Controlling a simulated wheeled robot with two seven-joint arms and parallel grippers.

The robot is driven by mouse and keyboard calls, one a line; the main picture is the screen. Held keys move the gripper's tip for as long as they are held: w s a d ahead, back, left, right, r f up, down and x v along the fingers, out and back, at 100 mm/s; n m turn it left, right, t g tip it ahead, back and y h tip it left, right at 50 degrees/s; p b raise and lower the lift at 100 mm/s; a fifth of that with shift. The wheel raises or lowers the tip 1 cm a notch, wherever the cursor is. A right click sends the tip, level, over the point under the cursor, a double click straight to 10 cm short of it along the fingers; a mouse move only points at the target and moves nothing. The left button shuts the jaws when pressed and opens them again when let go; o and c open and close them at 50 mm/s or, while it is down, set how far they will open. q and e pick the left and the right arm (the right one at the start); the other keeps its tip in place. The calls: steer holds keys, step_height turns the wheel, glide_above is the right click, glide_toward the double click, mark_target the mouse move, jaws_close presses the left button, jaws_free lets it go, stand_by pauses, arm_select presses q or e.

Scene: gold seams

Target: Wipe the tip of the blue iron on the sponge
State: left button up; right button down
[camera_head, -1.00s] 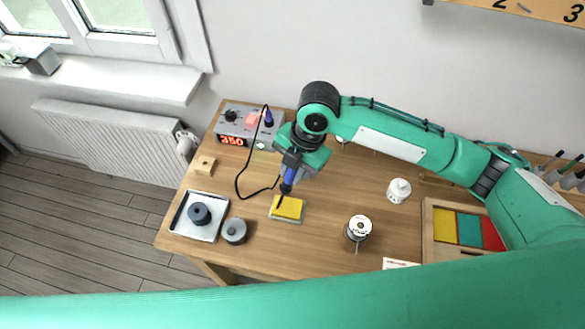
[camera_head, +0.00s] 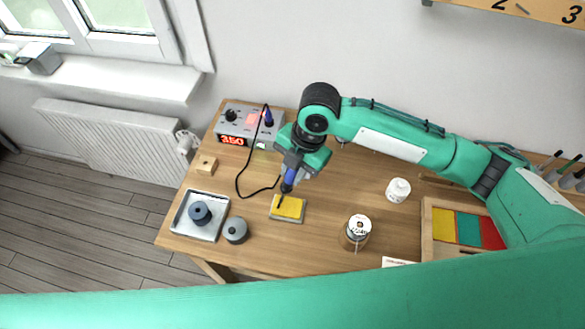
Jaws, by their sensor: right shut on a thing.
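My right gripper (camera_head: 292,166) is shut on the blue iron (camera_head: 289,180), which points down over the sponge. The iron's dark tip is at the yellow sponge (camera_head: 291,208), near its upper left part; I cannot tell for certain whether it touches. The sponge lies in a grey tray on the wooden table. The iron's black cord (camera_head: 238,184) runs in a loop back to the grey station (camera_head: 235,124), whose red display reads 350. My left gripper is not in view; a green arm link of mine crosses the bottom of the view.
A white tray (camera_head: 183,226) with a dark blue spool, a grey round pot (camera_head: 235,231) and a wooden block (camera_head: 206,165) stand left of the sponge. A solder reel (camera_head: 357,230), a white bottle (camera_head: 398,189) and a box of coloured compartments (camera_head: 428,238) stand to the right.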

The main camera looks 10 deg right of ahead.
steer(key=shift+s+d+p, duration=0.75)
steer(key=shift+d+p, duration=0.8)
steer(key=shift+d, duration=0.75)
steer(key=shift+w+a+p, duration=0.25)
steer(key=shift+a+p, duration=0.15)
steer(key=shift+a, duration=0.4)
steer(key=shift+w+a+p, duration=0.3)
steer(key=shift+a+p, duration=0.05)
steer(key=shift+a, duration=0.5)
steer(key=shift+w+a+p, duration=0.25)
steer(key=shift+a+p, duration=0.15)
steer(key=shift+a, duration=0.4)
steer(key=shift+s+d+r+p, duration=0.1)
steer(key=shift+d+p, duration=0.25)
steer(key=shift+s+d+p, duration=0.25)
steer(key=shift+d+p, duration=0.15)
steer(key=shift+d, duration=0.3)
steer(key=shift+s+d+p, duration=0.25)
steer(key=shift+d+p, duration=0.1)
steer(key=shift+d, duration=0.4)
steer(key=shift+s+d+p, duration=0.25)
steer(key=shift+d+p, duration=0.15)
steer(key=shift+d, duration=0.3)
